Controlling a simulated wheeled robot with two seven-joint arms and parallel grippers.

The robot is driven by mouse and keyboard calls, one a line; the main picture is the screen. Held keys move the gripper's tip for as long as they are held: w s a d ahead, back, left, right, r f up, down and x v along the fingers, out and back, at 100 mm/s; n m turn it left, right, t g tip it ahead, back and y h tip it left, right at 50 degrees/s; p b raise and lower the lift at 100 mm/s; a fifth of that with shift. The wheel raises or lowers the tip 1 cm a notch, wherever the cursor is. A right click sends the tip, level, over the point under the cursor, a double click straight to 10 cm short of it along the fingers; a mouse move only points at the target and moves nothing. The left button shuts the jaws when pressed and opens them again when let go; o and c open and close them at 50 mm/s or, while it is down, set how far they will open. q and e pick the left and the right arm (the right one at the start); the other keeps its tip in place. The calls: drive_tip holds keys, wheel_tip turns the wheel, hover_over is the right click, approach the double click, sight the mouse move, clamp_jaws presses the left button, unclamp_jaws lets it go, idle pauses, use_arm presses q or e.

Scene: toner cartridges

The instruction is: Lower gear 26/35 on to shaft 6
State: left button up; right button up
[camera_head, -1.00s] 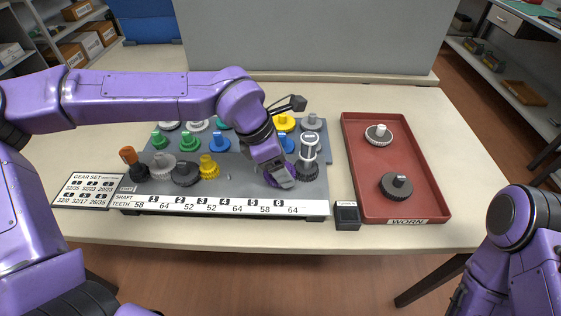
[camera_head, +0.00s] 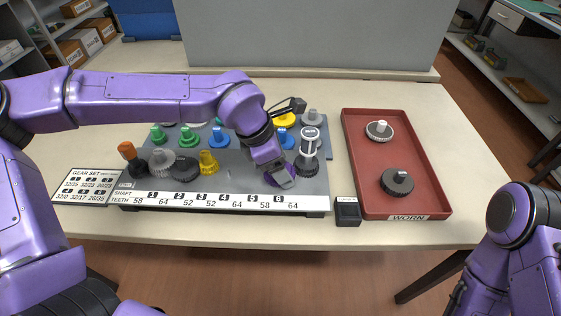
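My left gripper (camera_head: 283,180) points down over the front right of the grey gear board (camera_head: 318,190), just behind the number 6 on the label strip (camera_head: 220,202). I cannot tell whether the gear touches the shaft. My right gripper is out of view; only part of the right arm shows at the right edge.
A dark gear with a tall clear-and-grey hub (camera_head: 309,150) stands close right of the gripper. Yellow (camera_head: 208,162), grey and dark gears stand left, with green and blue gears behind. A red WORN tray (camera_head: 378,205) holds two gears. A small black box (camera_head: 347,211) sits at the board's corner.

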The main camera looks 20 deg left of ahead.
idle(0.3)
use_arm(q)
drive_tip(key=o, duration=1.1)
drive_tip(key=v, duration=1)
drive_tip(key=shift+r+p, duration=0.25)
drive_tip(key=shift+p, duration=0.15)
